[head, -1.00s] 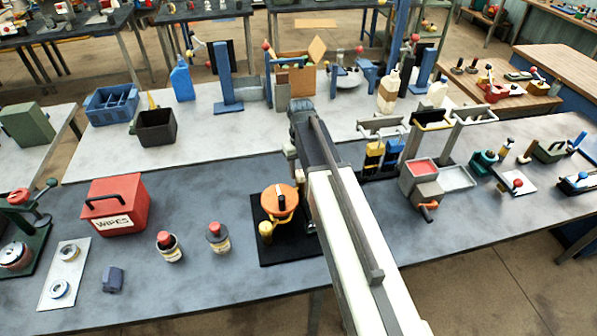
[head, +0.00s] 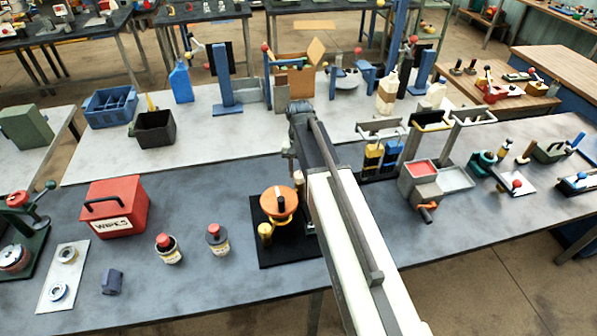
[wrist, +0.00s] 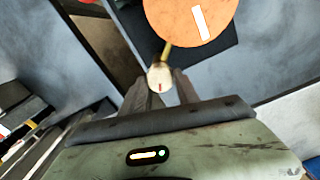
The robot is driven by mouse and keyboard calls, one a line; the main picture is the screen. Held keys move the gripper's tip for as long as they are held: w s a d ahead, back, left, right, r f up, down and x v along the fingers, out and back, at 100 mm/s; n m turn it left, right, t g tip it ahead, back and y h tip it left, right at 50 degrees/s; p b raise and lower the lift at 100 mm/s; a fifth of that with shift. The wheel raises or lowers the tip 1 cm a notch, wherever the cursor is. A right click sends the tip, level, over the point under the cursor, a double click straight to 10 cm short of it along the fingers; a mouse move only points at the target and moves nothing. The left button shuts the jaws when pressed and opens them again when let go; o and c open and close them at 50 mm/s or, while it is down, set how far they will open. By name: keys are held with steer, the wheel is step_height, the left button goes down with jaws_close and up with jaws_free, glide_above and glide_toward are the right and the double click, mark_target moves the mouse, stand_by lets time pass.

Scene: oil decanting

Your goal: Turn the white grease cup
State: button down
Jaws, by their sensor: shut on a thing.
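The white grease cup (wrist: 160,77) is a small pale round cap with a short red mark on top. It shows in the wrist view, at the end of a brass-coloured stem beside the large orange disc (wrist: 172,22). My gripper (wrist: 161,84) is shut on the cup, one finger on each side. In the head view the orange-topped device (head: 278,203) stands on a black base plate (head: 268,252), just left of my arm. My arm hides the gripper and the white cup there.
A yellow-capped post (head: 265,232) stands at the device's front left. Two red-capped bottles (head: 168,249) (head: 218,240) and a red wipes box (head: 114,207) are further left. A grey bin unit (head: 420,180) stands right of my arm. The front table is clear between the bottles and base plate.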

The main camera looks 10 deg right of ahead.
mark_target(299, 174)
steer(key=shift+m, duration=1.9)
steer(key=c, duration=0.9)
jaws_free()
steer(key=shift+r, duration=0.1)
step_height(299, 174, up, 8)
steer(key=p, duration=0.8)
steer(key=shift+f, duration=0.2)
